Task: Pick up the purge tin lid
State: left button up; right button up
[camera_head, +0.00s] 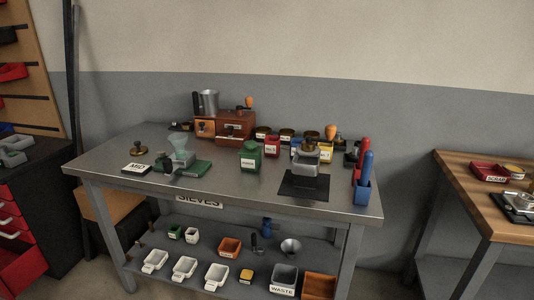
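A green tin (250,158) stands upright near the middle of the table, with a white label on its front too small to read with certainty. Its top looks covered by a green lid (251,145), though the seam is too small to make out. No other lid marked as a purge tin lid is readable from here. Neither of my grippers shows in the head view.
The grey metal table (225,190) holds a brown wooden machine (236,127), a red tin (271,147), a grinder on a black mat (303,187) and a blue holder (362,194). Bare tabletop lies in front of the green tin. A lower shelf holds several trays.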

aim_at(249, 148)
jog(key=z, duration=1.05)
jog(key=i, duration=0.95)
jog(key=u, duration=1.1)
